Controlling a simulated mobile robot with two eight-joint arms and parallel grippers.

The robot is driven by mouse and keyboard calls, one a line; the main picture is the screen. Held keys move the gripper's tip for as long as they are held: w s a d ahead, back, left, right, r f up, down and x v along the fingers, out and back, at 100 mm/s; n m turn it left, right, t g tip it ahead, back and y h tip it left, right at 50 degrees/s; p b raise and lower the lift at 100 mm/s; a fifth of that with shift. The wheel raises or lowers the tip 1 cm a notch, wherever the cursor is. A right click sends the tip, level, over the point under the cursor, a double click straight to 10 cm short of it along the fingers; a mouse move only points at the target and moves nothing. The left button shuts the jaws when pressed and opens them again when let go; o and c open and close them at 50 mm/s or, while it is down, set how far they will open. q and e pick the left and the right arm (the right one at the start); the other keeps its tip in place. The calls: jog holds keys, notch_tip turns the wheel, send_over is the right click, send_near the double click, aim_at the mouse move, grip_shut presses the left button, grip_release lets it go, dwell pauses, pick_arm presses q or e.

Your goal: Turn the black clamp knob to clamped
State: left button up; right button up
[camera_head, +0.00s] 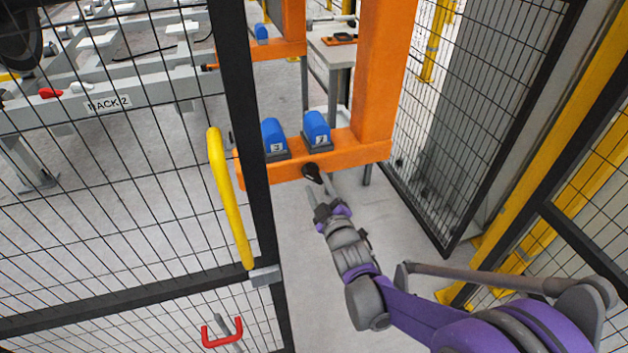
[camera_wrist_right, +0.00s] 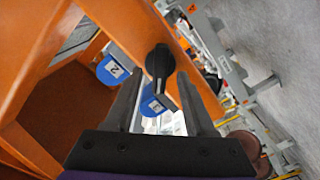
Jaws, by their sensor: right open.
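The black clamp knob (camera_head: 311,171) sits on the front face of the orange beam (camera_head: 352,156), below the blue blocks. In the wrist view the right gripper (camera_wrist_right: 158,82) has one finger on each side of the knob's line. I cannot tell whether a finger touches it. My left gripper is out of view.
Blue blocks marked 3 (camera_head: 273,136) and 2 (camera_head: 316,127) stand on the beam. A mesh gate with a yellow handle (camera_head: 228,195) is close on the left. More mesh fencing (camera_head: 470,100) stands on the right.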

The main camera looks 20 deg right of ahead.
aim_at(315, 180)
jog(key=shift+w+a, duration=0.1)
jog(key=shift+w, duration=1.4)
jog(key=shift+c, duration=0.3)
grip_shut()
